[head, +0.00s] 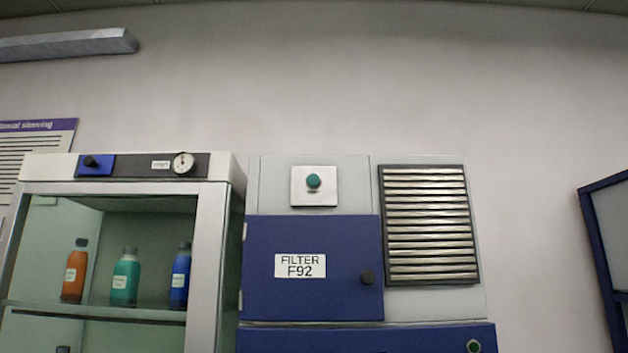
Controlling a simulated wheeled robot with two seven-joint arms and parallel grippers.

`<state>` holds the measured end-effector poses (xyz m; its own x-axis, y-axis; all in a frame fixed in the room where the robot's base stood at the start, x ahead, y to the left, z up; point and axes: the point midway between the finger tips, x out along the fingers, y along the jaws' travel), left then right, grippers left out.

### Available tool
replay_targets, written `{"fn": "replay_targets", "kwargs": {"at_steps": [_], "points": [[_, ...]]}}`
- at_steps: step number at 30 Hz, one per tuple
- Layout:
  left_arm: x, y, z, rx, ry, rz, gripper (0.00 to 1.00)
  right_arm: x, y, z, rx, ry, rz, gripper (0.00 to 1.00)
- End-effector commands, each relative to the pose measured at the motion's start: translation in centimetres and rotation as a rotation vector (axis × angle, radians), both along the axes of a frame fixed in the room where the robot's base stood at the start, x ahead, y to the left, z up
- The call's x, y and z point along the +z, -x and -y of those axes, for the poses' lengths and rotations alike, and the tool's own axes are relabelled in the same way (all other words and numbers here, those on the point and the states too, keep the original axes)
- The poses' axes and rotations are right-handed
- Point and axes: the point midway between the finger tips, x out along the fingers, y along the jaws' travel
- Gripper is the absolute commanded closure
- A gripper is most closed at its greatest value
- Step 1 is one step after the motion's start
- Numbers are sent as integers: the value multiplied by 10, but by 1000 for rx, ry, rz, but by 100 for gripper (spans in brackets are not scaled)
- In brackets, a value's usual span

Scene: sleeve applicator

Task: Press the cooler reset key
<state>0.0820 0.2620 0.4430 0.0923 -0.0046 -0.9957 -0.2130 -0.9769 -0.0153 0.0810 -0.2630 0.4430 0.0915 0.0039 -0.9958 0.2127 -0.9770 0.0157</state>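A glass-fronted cabinet (211,240), which looks like the cooler, stands at the left in the head view. Its dark top strip carries a small blue plate (103,166) with a black knob or key (90,161), a small label (160,165) too small to read, and a round dial (183,163). I cannot tell which control is the reset key. To its right, a grey machine (425,305) has a green round button (314,181) on a white plate (327,199). Neither of my grippers is in view.
Orange (75,273), green (124,280) and blue (179,280) bottles stand on the cabinet shelf. The machine has a blue door (310,235) labelled "FILTER F92" with a black knob (367,278), and a louvred vent (430,225). A blue-framed panel (598,240) is at far right.

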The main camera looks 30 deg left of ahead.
Motion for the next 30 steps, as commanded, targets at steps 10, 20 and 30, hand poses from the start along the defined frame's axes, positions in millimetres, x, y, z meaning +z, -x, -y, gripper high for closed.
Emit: {"fn": "replay_targets", "kwargs": {"at_steps": [10,20,30], "points": [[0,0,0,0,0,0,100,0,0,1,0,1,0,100],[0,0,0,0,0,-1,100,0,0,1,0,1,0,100],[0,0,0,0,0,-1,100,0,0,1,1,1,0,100]]}}
